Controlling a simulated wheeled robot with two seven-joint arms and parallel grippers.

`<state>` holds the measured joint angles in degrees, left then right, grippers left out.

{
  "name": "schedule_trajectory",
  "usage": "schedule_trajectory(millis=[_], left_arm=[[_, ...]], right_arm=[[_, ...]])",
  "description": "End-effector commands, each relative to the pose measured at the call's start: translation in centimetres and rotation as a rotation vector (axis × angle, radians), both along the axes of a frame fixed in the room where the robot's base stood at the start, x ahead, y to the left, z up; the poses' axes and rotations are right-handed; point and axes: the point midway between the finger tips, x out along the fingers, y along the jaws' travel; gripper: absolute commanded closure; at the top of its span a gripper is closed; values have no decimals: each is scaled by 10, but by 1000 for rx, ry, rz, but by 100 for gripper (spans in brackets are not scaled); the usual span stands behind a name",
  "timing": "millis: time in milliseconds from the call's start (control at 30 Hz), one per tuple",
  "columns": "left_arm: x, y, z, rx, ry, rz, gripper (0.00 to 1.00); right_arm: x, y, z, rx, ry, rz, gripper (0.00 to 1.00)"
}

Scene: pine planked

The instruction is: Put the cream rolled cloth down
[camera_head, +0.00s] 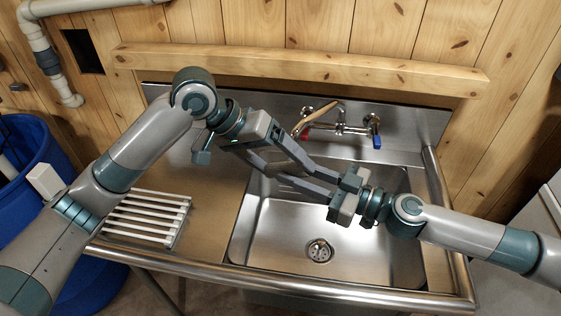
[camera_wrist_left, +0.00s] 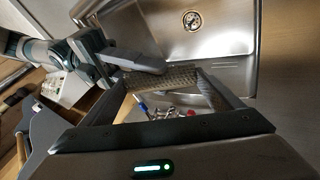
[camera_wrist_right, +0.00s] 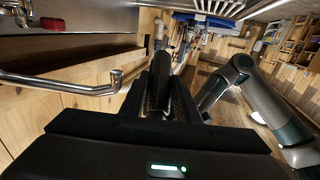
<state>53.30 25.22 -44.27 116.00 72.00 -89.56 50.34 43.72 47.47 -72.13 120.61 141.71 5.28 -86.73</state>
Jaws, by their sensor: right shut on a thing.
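A beige, woven-textured strip (camera_wrist_left: 180,79), likely the cream rolled cloth, shows between the fingertips in the left wrist view. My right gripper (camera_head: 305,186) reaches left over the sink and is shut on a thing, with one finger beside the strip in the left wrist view.
The steel sink basin (camera_head: 285,255) lies below both grippers, with a drain (camera_head: 320,250) in its floor. A tap (camera_head: 345,128) with red and blue marks stands behind. A white slatted rack (camera_head: 150,217) lies at left on the steel counter (camera_head: 213,225). A blue bin (camera_head: 35,150) stands farther left.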

Motion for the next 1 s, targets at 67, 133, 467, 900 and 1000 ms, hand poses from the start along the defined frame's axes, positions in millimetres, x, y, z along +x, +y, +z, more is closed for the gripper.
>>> schedule_trajectory(millis=[67,133,467,900,1000], left_arm=[[0,0,0,1,0,0,40],[0,0,0,1,0,0,40],[0,0,0,1,0,0,40],[0,0,0,1,0,0,40],[0,0,0,1,0,0,40]], right_arm=[[0,0,0,0,0,0,57],[0,0,0,0,0,0,50],[0,-1,0,0,0,-1,50],[-18,-36,-1,1,2,-2,50],[-24,-46,-1,1,2,-2,50]])
